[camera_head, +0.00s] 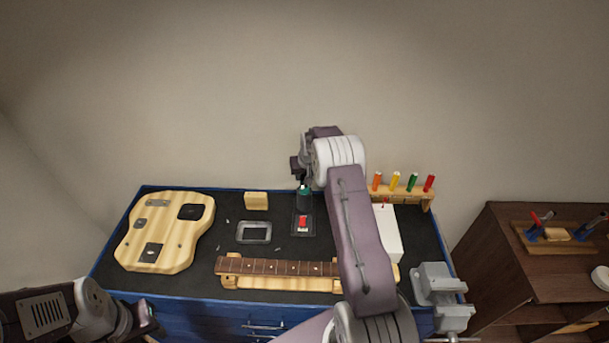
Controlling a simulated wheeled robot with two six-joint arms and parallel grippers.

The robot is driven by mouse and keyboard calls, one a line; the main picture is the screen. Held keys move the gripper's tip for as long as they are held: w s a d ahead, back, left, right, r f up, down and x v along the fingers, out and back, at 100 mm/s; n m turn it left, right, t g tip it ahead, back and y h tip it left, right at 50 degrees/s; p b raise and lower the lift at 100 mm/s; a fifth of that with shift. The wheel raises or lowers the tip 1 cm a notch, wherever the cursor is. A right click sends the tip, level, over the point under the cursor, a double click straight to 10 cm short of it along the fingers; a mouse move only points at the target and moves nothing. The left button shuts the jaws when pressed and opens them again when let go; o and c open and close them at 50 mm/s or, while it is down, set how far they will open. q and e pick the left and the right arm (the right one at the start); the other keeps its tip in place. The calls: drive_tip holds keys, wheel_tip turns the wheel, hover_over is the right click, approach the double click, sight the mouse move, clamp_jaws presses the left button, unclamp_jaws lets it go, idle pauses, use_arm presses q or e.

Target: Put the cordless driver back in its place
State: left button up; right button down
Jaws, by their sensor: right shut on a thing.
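The cordless driver (304,198), dark with a teal band, hangs upright from my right gripper (301,174) at the back middle of the bench. The gripper is shut on its upper part, which is mostly hidden by the gripper and wrist. Just below the driver in the picture lies a small dark tray (302,234) with a red piece (303,222) on it. I cannot tell whether the driver touches the tray. My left gripper (148,318) is at the lower left, by the bench's front edge, apart from everything; its jaw opening is unclear.
On the dark bench mat lie a guitar body (172,225), a wooden block (257,200), a grey-rimmed dish (254,232) and a guitar neck (275,267) on supports. At right are a screwdriver rack (410,192), a white box (388,240) and a vise (437,288).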

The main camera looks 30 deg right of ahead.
drive_tip(key=c, duration=0.9)
unclamp_jaws()
drive_tip(key=b+v, duration=0.3)
drive_tip(key=v, duration=0.6)
drive_tip(key=shift+a, duration=0.1)
